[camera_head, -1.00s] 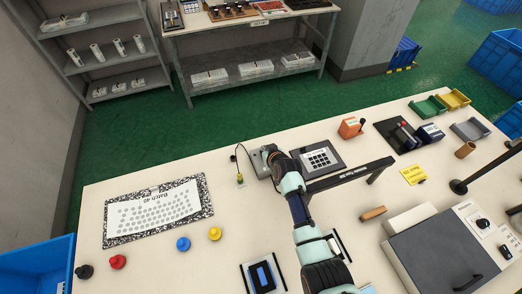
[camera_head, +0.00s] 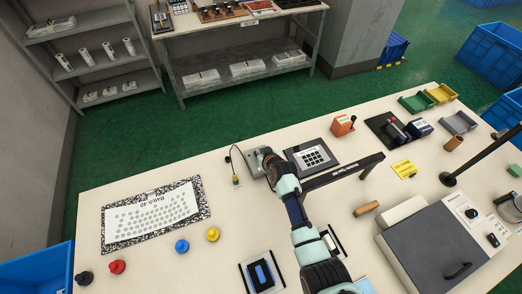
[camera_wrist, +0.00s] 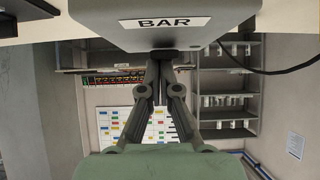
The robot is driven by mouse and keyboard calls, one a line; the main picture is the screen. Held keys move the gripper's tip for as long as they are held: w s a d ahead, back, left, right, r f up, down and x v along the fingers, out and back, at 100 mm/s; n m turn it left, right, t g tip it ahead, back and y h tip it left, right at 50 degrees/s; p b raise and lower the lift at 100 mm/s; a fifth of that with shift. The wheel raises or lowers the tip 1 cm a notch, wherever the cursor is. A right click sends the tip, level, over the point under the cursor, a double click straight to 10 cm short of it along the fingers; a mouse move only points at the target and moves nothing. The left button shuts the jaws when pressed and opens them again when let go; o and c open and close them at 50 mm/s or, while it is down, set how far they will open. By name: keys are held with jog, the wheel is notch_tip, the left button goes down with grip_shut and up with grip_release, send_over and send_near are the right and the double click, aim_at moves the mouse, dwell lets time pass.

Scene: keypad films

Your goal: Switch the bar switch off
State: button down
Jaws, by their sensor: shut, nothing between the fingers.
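The bar switch is a grey box labelled BAR (camera_wrist: 172,22), close at the top of the wrist view. It also shows as a grey box (camera_head: 249,164) on the table in the head view, partly hidden behind my arm. A dark part sticks out from the box just at my fingertips. My gripper (camera_wrist: 162,62) is shut and empty, its fingertips at or very near this dark part. I cannot tell whether they touch, nor which way the bar is set. In the head view my gripper (camera_head: 267,155) is at the box's right side.
A keypad panel (camera_head: 313,157) lies right of the box, with a dark raised bar (camera_head: 345,170) in front of it. An orange lever box (camera_head: 342,125) stands behind. A patterned board (camera_head: 152,214) lies further left.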

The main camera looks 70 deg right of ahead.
jog(key=r+p, duration=0.2)
jog(key=r, duration=0.1)
jog(key=r+p, duration=0.1)
jog(key=shift+w+d+r, duration=0.25)
jog(key=shift+w+r, duration=0.05)
jog(key=shift+r, duration=0.05)
jog(key=s+a+r+p, duration=0.2)
jog(key=s+a+r, duration=0.2)
jog(key=r, duration=0.3)
jog(key=shift+r, duration=0.3)
jog(key=shift+w+d, duration=0.1)
